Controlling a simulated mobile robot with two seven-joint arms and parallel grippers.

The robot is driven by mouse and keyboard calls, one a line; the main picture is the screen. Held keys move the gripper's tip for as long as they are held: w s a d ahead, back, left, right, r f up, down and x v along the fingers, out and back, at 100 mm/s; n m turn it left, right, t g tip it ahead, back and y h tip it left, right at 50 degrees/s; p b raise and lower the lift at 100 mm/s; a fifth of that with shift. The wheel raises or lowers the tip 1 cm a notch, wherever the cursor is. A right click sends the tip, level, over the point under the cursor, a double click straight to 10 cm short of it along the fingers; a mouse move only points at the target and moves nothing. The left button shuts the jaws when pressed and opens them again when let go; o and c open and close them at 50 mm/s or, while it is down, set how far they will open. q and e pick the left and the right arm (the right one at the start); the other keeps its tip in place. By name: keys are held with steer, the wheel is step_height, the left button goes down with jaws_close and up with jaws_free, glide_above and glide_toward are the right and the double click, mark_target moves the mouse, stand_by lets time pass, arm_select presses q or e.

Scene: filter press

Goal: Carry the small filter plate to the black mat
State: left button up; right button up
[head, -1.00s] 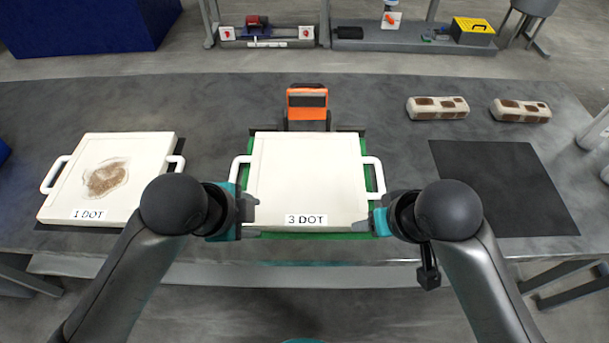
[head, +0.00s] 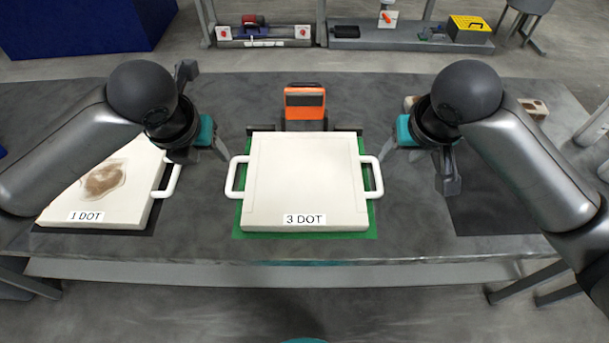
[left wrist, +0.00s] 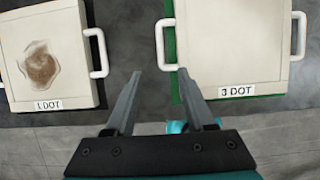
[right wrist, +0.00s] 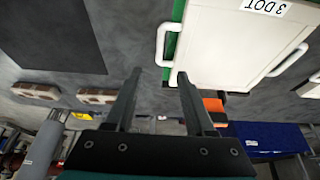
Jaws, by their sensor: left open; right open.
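A pale square plate labelled "3 DOT" (head: 303,180) lies flat on a green mat (head: 368,222) mid-table, with a white handle on each side. A pale plate labelled "1 DOT" (head: 112,190), with a brown stain, lies at the left on a dark mat. The black mat (head: 490,215) at the right is partly hidden by my right arm and looks bare in the right wrist view (right wrist: 55,38). My left gripper (head: 222,152) is open and empty near the 3 DOT plate's left handle (left wrist: 160,45). My right gripper (head: 387,155) is open and empty near its right handle (right wrist: 163,45).
An orange-and-black device (head: 305,103) stands just behind the 3 DOT plate. Brown-marked pale blocks (right wrist: 97,96) lie at the back right, mostly hidden by my right arm in the head view. A grey shelf (head: 400,42) with tools stands beyond the table.

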mark_target(231, 174)
arm_select(q)
steer(key=x, duration=1.5)
steer(key=shift+w+f, duration=0.1)
steer(key=shift+w, duration=0.05)
arm_select(e)
steer(key=x, duration=1.5)
steer(key=shift+w+f, duration=0.1)
steer(key=shift+w, duration=0.05)
arm_select(q)
jaws_close()
arm_select(e)
jaws_close()
arm_select(q)
steer(key=shift+w, duration=0.1)
